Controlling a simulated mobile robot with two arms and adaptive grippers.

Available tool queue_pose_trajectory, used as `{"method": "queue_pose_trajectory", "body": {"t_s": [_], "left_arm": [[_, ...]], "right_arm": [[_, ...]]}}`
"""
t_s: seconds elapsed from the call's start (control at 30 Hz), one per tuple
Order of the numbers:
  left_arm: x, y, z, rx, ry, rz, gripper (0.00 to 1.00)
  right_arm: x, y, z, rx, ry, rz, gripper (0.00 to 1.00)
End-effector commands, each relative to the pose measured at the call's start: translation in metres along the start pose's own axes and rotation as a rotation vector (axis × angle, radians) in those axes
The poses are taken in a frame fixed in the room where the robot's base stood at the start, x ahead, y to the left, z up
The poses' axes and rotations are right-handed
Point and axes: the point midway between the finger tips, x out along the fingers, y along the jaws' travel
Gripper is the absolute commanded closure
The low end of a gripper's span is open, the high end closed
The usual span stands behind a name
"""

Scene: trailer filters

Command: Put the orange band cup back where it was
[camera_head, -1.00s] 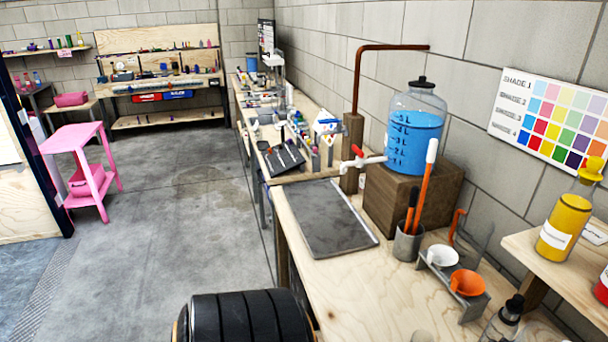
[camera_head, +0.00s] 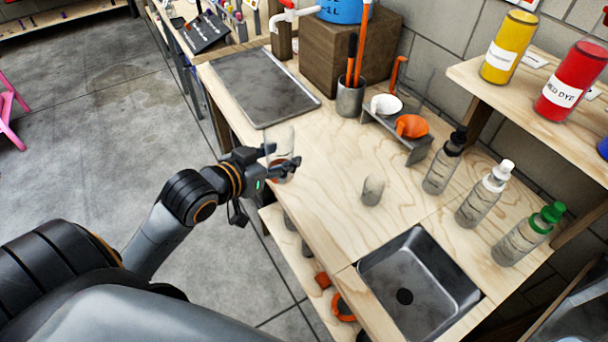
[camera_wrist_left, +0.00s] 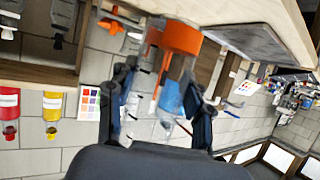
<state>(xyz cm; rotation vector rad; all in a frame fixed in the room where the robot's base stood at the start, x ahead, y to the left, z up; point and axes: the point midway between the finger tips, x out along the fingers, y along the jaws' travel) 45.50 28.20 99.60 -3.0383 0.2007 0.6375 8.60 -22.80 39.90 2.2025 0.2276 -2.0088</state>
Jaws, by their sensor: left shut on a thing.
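My left gripper (camera_head: 284,168) is shut on the orange band cup (camera_head: 280,143), a clear cup with an orange band near its lower end. It holds the cup over the left edge of the wooden counter, left of the middle of the head view. In the left wrist view the cup's orange band (camera_wrist_left: 180,37) shows between the two fingers (camera_wrist_left: 160,95); the view through the clear wall is confused with the background. The gap between cup and counter cannot be judged. My right gripper is not in view.
A small clear cup (camera_head: 373,190) stands on the counter (camera_head: 320,215). Several capped bottles (camera_head: 482,195) stand to its right, and a sink (camera_head: 417,287) lies in front. A metal rack (camera_head: 400,135) holds white and orange scoops. A grey tray (camera_head: 265,85) lies at the back left.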

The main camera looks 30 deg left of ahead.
Motion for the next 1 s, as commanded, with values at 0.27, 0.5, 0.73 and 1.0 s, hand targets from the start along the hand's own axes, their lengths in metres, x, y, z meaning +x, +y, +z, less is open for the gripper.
{"method": "queue_pose_trajectory", "body": {"t_s": [0.27, 0.5, 0.73, 1.0], "left_arm": [[0.007, -0.021, 0.005, 0.001, 0.02, 0.032, 0.87], [0.065, -0.023, 0.002, -0.002, 0.021, 0.032, 0.87], [0.123, -0.024, 0.018, -0.001, 0.017, 0.033, 0.87], [0.158, -0.024, 0.035, 0.002, 0.019, 0.033, 0.87]], "right_arm": [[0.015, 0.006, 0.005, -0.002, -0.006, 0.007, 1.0], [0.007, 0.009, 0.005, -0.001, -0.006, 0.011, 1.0], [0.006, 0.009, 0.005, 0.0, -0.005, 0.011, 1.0], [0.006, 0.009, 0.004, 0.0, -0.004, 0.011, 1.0]]}}
